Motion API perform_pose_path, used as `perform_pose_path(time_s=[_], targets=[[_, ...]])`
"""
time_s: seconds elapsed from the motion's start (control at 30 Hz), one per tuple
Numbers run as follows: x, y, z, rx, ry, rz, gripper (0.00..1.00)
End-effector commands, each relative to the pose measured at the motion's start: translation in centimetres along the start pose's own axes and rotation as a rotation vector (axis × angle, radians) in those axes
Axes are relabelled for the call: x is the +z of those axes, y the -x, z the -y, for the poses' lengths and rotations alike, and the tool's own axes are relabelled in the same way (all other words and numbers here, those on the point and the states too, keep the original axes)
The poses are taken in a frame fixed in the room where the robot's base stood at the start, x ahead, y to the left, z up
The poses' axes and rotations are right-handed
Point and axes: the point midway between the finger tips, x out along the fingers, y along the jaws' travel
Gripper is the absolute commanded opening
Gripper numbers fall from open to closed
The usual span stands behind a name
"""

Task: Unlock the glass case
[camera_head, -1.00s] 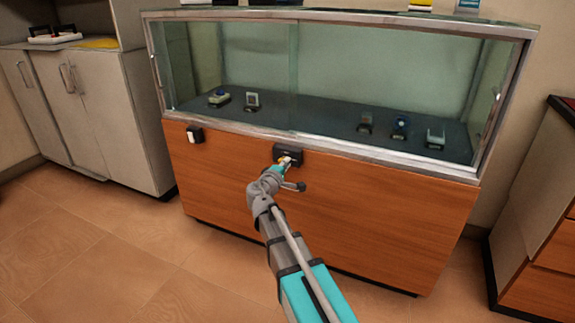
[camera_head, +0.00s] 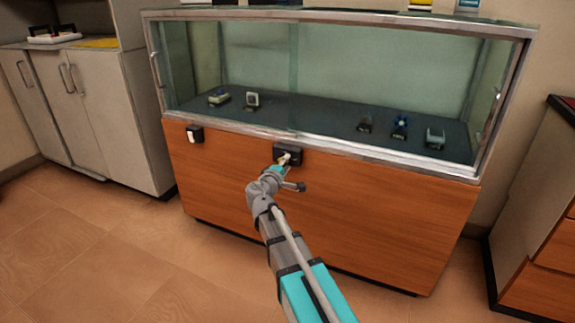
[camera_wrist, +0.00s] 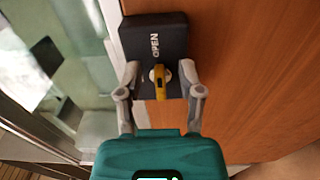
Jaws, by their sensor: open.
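The glass case (camera_head: 340,75) has a metal frame and stands on a wood-panelled base. A dark lock box (camera_head: 288,149) is fixed to the top of the wood panel, just below the glass. In the wrist view the lock box (camera_wrist: 152,32) carries the white word "OPEN". A yellow key (camera_wrist: 160,82) sits at the light round keyhole below that word. My gripper (camera_wrist: 161,88) is open, with one finger on each side of the key and gaps visible between. In the head view my gripper (camera_head: 285,160) is at the lock box and hides the key.
A small black-and-white box (camera_head: 194,134) is on the panel's left. Several small items stand inside the case on a dark shelf (camera_head: 320,121). Grey cabinets (camera_head: 95,110) stand left and a wooden drawer unit (camera_head: 545,220) right. The tiled floor (camera_head: 110,265) in front is clear.

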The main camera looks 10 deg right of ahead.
Motion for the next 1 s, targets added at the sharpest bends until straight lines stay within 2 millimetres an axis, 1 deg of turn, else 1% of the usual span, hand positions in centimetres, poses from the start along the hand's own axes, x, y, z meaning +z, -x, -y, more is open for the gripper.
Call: perform_pose_path(time_s=[0.17,0.27,0.47,0.7,0.8,1.0], targets=[[0.1,0.9,0.0,0.000,0.000,-0.001,0.49],[0.1,2.0,0.0,0.000,0.000,-0.001,0.49],[0.2,4.9,0.0,0.000,0.000,-0.001,0.49],[0.2,8.8,0.0,-0.001,0.000,-0.002,0.49],[0.2,10.1,0.0,-0.001,0.000,-0.001,0.49],[0.2,11.7,0.0,-0.001,0.000,0.001,0.49]])
